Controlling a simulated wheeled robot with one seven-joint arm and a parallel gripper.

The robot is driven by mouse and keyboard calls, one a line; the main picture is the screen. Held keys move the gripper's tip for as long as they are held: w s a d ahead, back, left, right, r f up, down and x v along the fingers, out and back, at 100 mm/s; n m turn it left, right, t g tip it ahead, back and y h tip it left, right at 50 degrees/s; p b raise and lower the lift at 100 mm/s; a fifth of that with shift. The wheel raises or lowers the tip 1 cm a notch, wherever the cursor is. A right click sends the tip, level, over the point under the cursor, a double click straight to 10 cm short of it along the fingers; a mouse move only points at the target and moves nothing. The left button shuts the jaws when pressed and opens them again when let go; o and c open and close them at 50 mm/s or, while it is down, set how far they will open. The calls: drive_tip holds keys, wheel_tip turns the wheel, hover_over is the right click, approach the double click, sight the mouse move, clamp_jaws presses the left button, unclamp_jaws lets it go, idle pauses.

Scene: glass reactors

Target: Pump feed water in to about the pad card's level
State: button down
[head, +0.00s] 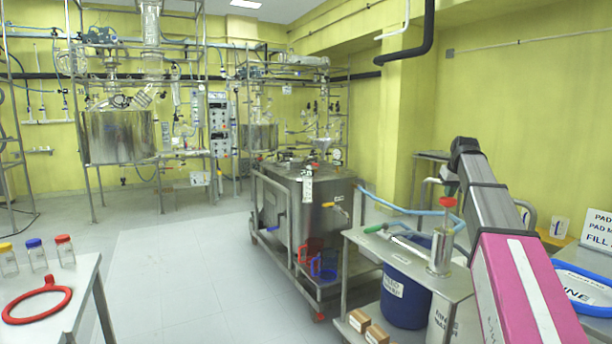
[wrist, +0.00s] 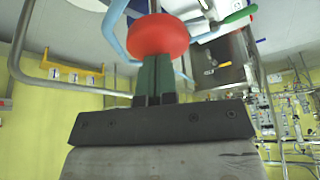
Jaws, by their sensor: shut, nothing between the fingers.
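A hand pump (head: 440,252) with a steel cylinder and a red knob (head: 447,202) stands on the steel bench. My gripper (head: 450,188) points down at the knob with its fingers shut and empty. In the wrist view the knob (wrist: 157,36) is right at the fingertips (wrist: 154,62); I cannot tell whether they touch. A light blue hose (head: 400,208) runs towards the steel vessel (head: 290,205). A white pad card (head: 597,230) is cut off at the right edge. No liquid level is readable.
A green-handled valve (head: 376,228) is on the bench left of the pump. Red (head: 308,250) and blue (head: 323,266) jugs sit on the vessel's lower shelf. A side table (head: 60,300) at left holds capped bottles and a red ring. The floor between is clear.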

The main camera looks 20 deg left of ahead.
drive_tip(key=shift+f, duration=3.45)
drive_tip(key=shift+r, duration=4.35)
drive_tip(key=shift+f, duration=4.25)
drive_tip(key=shift+r, duration=4.25)
